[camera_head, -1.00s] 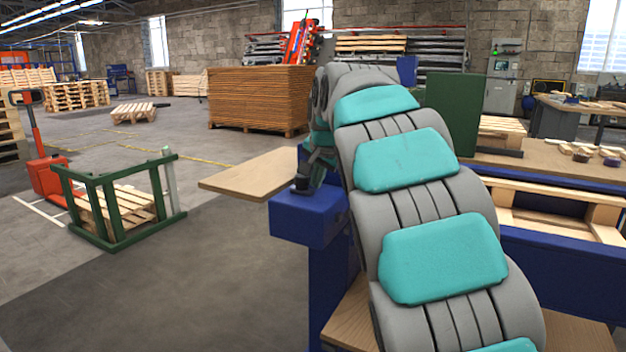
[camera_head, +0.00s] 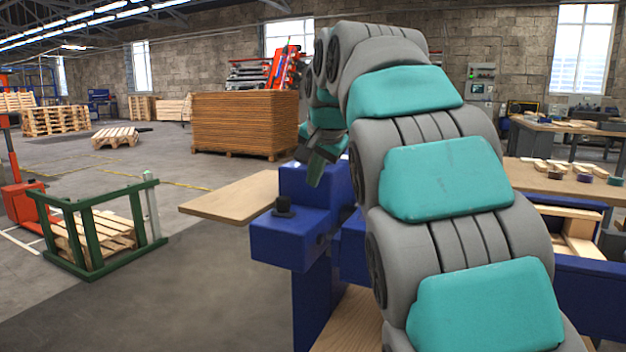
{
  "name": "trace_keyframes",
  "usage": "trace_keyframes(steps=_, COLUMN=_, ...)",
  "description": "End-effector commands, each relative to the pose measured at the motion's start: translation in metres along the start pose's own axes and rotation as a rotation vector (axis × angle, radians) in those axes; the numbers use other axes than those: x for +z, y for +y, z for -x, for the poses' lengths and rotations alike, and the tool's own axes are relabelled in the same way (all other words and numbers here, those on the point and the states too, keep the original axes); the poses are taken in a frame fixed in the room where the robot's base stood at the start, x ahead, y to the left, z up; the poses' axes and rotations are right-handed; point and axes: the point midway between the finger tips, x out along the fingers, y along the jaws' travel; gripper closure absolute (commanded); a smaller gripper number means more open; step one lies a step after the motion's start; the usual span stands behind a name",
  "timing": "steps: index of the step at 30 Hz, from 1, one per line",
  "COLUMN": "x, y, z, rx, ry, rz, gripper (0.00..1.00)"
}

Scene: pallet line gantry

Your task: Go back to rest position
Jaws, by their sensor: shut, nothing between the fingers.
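My arm rises from the lower right and bends over at the top. Its end, with my gripper (camera_head: 314,172), hangs pointing down beside the blue machine frame. My gripper is small in the view and partly in the arm's shade; it is shut and holds nothing. It is above and to the right of a blue block (camera_head: 284,243) with a black knob (camera_head: 283,206) on top. A clear gap shows between the gripper and the knob. The arm hides much of the machine behind it.
A wooden board (camera_head: 232,196) sticks out left of the blue block. A green frame (camera_head: 92,228) around a pallet stands on the floor at left, near a red pallet jack (camera_head: 22,205). A brown panel stack (camera_head: 245,122) stands behind. Workbenches are at right. Floor between is open.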

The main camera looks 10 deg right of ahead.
Motion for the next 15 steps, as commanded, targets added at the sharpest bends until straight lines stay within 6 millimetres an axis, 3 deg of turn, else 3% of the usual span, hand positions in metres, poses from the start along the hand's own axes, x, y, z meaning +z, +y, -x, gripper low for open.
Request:
trace_keyframes(steps=5, x=0.004, y=0.005, z=-0.001, rx=0.008, ry=-0.008, rz=0.005, gripper=1.0)
trace_keyframes(steps=8, x=0.015, y=0.019, z=-0.004, rx=0.033, ry=-0.031, rz=0.021, gripper=1.0)
trace_keyframes(steps=15, x=0.076, y=0.088, z=-0.018, rx=0.135, ry=-0.148, rz=0.113, gripper=1.0)
